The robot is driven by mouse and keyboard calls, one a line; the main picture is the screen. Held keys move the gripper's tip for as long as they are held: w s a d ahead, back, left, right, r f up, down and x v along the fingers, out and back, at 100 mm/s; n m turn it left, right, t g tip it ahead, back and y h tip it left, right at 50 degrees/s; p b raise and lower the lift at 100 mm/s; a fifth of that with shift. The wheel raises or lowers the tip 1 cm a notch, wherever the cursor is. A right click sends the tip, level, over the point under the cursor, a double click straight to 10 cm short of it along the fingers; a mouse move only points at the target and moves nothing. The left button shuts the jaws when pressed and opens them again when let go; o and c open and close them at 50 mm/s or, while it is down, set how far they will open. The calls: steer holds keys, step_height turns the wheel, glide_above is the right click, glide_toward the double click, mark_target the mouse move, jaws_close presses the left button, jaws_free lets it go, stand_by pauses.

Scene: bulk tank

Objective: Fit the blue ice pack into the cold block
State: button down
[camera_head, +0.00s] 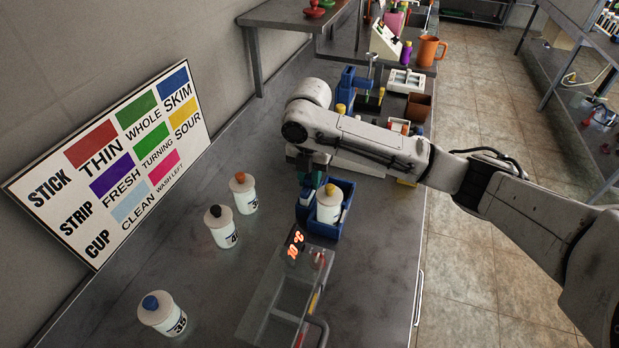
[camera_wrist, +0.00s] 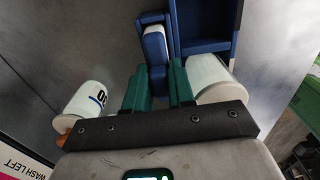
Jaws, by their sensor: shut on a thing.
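The blue cold block (camera_head: 341,222) stands on the steel bench, also seen in the wrist view (camera_wrist: 207,47). A white bottle with a yellow cap (camera_head: 329,204) stands in its near part. My gripper (camera_head: 309,178) is over the block's left side, pointing down. In the wrist view its green fingers (camera_wrist: 158,82) are shut on the blue ice pack (camera_wrist: 154,45), which has a pale face. The pack is upright, close along the block's left wall. Its lower end is hard to see, so I cannot tell whether it sits in the block.
Bottles with orange (camera_head: 243,193), black (camera_head: 221,227) and blue caps (camera_head: 162,313) stand to the left. A clear-lidded box with a red display (camera_head: 290,290) is in front of the block. A colour sign (camera_head: 115,160) leans on the wall. Bench is clear around the left bottles.

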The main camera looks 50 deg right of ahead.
steer(key=shift+f, duration=0.3)
steer(key=shift+f, duration=0.1)
steer(key=shift+f, duration=0.1)
steer(key=c, duration=1)
jaws_free()
steer(key=shift+o, duration=0.2)
step_height(320, 180, up, 12)
steer(key=b, duration=0.1)
steer(key=shift+r, duration=0.2)
